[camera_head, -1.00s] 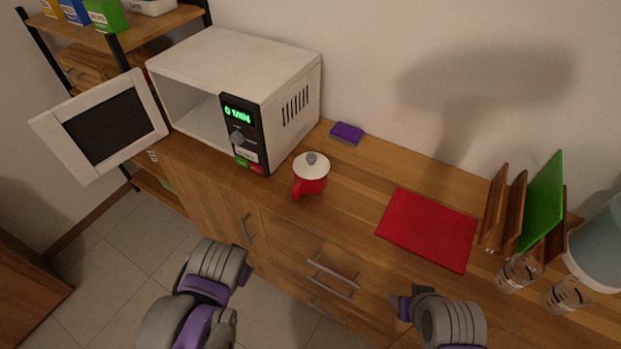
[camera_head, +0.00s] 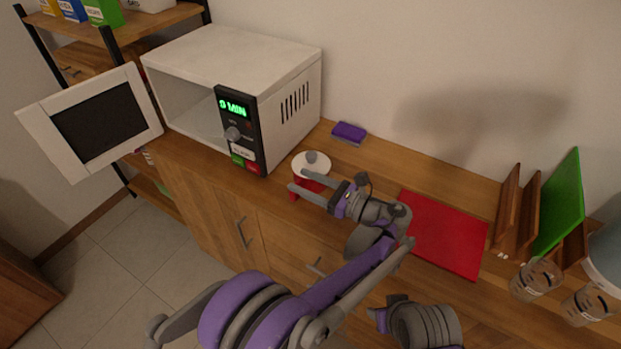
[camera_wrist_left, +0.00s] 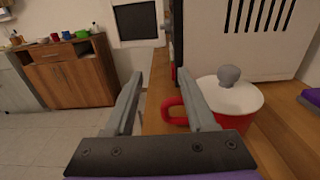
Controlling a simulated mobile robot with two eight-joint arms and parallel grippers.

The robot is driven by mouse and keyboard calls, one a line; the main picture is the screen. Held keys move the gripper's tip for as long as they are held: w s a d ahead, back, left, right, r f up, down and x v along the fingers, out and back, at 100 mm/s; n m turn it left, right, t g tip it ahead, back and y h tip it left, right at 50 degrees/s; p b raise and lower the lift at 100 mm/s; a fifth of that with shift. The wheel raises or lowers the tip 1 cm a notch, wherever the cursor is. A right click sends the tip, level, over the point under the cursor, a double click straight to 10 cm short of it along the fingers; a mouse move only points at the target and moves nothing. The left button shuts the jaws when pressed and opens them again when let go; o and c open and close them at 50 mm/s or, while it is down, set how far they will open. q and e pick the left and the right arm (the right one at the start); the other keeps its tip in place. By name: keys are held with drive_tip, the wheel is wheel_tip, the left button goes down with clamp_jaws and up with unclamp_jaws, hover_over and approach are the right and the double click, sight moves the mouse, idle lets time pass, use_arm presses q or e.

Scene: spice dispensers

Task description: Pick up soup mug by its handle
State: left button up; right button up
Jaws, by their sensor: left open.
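The red soup mug (camera_head: 296,195) stands on the wooden counter in front of the microwave's right side, with a white lid and grey knob on top. In the head view my left gripper's fingers partly cover it. In the left wrist view the mug (camera_wrist_left: 238,121) is at the right, and its red handle (camera_wrist_left: 174,111) shows between the open fingers, near the right finger, which hides part of it. My left gripper (camera_head: 297,180) is open and holds nothing; it also shows in the left wrist view (camera_wrist_left: 159,75). My right gripper (camera_head: 382,318) is low at the counter's front; its jaws are unclear.
The white microwave (camera_head: 290,105) stands left of the mug with its door (camera_head: 95,122) open. A purple sponge (camera_head: 349,132) lies behind the mug. A red mat (camera_head: 448,235) lies to the right. A wooden rack (camera_head: 509,210) and glass jars (camera_head: 536,279) stand farther right.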

use_arm(q)
wheel_tip(320, 180, down, 8)
drive_tip(key=shift+d, duration=0.1)
drive_tip(key=shift+x, duration=3.85)
drive_tip(key=shift+r, duration=0.1)
clamp_jaws()
